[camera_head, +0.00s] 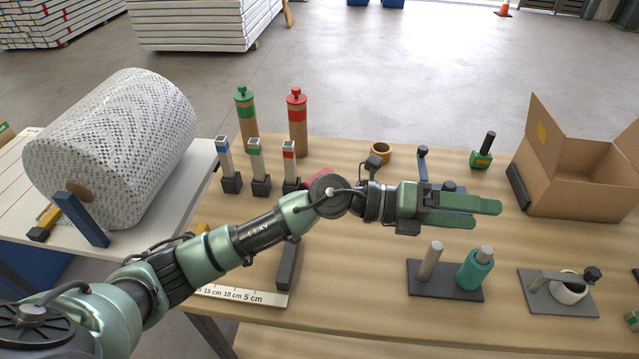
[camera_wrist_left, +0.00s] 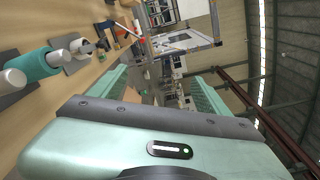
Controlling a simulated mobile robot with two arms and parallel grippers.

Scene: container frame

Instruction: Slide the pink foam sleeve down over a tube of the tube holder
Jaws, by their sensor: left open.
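The tube holder (camera_head: 450,294) is a dark plate on the wooden table with two upright tubes. Its left tube (camera_head: 431,260) is bare and grey; its right tube wears a teal sleeve (camera_head: 475,270). In the left wrist view the teal sleeve (camera_wrist_left: 40,64) and the bare tube (camera_wrist_left: 12,80) show at the left edge. A pinkish-red piece (camera_head: 319,177) lies behind my left arm, mostly hidden; I cannot tell whether it is the pink foam sleeve. My left gripper (camera_head: 478,204) is open, pointing right above the table behind the tube holder, with nothing visible between its fingers. My right gripper is out of view.
An open cardboard box (camera_head: 575,190) stands at the right. A tape-roll stand (camera_head: 557,293) is right of the holder. Green (camera_head: 246,120) and red (camera_head: 297,125) capped cylinders stand at the back left, behind several square posts. A large wrapped roll (camera_head: 115,150) fills the left.

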